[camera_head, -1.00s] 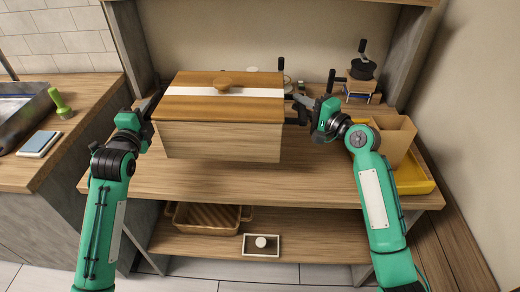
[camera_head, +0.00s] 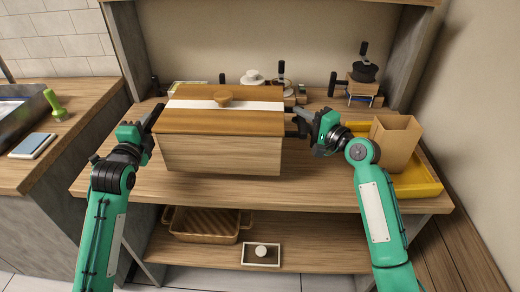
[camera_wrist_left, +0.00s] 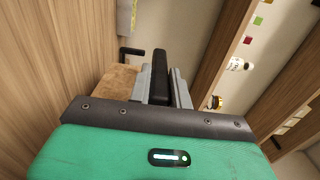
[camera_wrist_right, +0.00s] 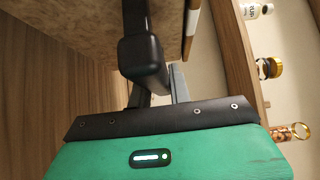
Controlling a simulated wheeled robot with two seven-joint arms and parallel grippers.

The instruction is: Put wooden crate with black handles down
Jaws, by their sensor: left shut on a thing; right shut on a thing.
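The wooden crate with black handles (camera_head: 220,154) is in the middle of the head view, level, over the tabletop. I cannot tell whether the crate's underside touches the table.
The wooden table (camera_head: 330,185) is clear in front of the crate. A yellow tray (camera_head: 418,188) with a brown paper bag (camera_head: 396,142) stands at right. Several small items line the back. A basket (camera_head: 205,225) and a small box (camera_head: 261,255) are on the lower shelf.

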